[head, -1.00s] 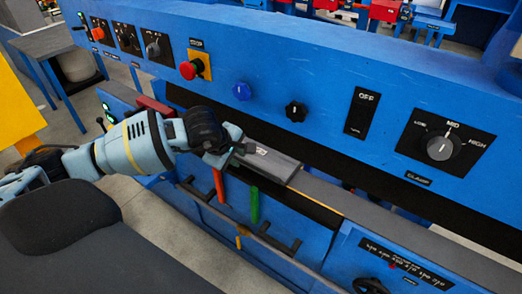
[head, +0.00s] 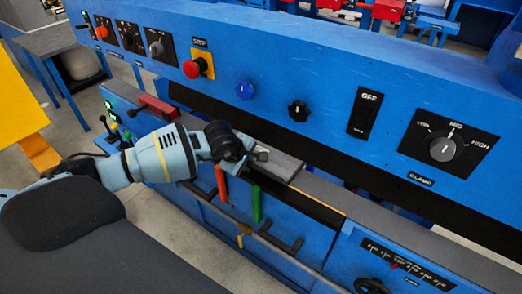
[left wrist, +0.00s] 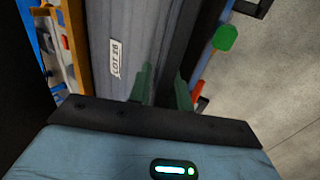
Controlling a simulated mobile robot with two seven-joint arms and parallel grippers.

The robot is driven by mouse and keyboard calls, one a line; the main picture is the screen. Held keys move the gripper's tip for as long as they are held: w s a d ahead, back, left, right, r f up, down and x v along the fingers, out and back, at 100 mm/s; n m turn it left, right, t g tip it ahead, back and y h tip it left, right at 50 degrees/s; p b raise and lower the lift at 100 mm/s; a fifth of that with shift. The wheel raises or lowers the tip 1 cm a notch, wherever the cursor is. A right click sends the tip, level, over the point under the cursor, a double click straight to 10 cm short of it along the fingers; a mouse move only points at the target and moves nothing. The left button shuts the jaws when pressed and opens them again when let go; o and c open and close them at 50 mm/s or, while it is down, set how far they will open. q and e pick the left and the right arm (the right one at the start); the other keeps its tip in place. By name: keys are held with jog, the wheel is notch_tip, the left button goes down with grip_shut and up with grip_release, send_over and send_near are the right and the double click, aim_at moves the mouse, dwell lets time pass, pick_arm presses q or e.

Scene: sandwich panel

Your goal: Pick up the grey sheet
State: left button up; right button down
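The grey sheet (head: 285,166) lies flat on the ledge of the blue machine, below the control panel. My right gripper is not in view.
The blue control panel (head: 330,75) with knobs and a red stop button (head: 192,69) overhangs behind the sheet. A red handle (head: 221,180) and a green handle (head: 256,204) stand just below my left gripper. A dark bar (head: 275,240) runs along the front.

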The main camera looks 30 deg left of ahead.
pick_arm(q)
jog(key=shift+c, duration=0.4)
grip_shut()
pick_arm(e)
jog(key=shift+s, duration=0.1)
pick_arm(q)
jog(key=shift+r, duration=0.1)
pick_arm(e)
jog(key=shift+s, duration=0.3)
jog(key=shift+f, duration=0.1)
pick_arm(q)
jog(key=shift+r, duration=0.55)
notch_tip(320, 180, up, 2)
jog(key=shift+r, duration=0.15)
jog(key=s+d, duration=0.3)
jog(key=s, duration=0.4)
jog(key=s+d+r+b, duration=0.1)
jog(key=s+d, duration=0.3)
jog(key=s, duration=0.3)
jog(key=shift+s+r, duration=0.15)
jog(key=shift+r, duration=0.1)
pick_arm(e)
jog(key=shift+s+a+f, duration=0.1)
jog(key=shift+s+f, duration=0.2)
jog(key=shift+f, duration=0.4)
